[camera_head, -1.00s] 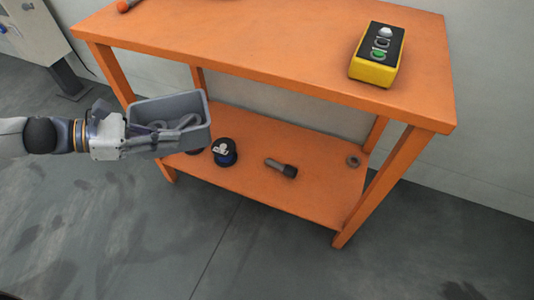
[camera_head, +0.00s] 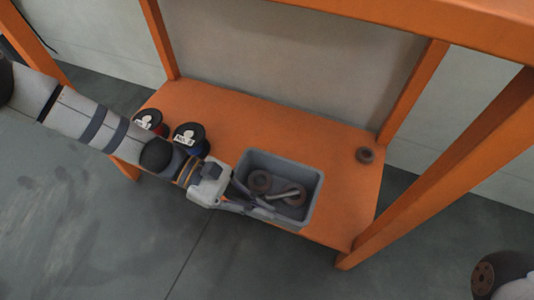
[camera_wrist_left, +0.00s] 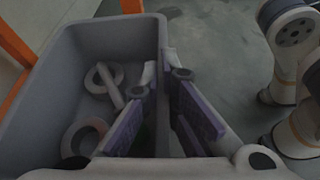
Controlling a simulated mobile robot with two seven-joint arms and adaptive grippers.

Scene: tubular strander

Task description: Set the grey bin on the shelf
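The grey bin (camera_head: 316,192) is upright over the front right part of the orange lower shelf (camera_head: 348,215). It holds brown rings and a rod-like piece. I cannot tell whether its base touches the shelf. My left gripper (camera_head: 252,196) reaches in from the left to the bin's near left side. In the left wrist view, the fingers (camera_wrist_left: 163,72) straddle the bin's wall (camera_wrist_left: 110,35), one inside and one outside, with their tips close against the rim. My right gripper is not in view.
Two dark canisters with white labels, one reddish (camera_head: 149,121) and one blue (camera_head: 190,138), stand on the shelf's left part. Orange legs (camera_head: 455,170) and the upper tabletop (camera_head: 440,22) frame the shelf. Its back middle is clear.

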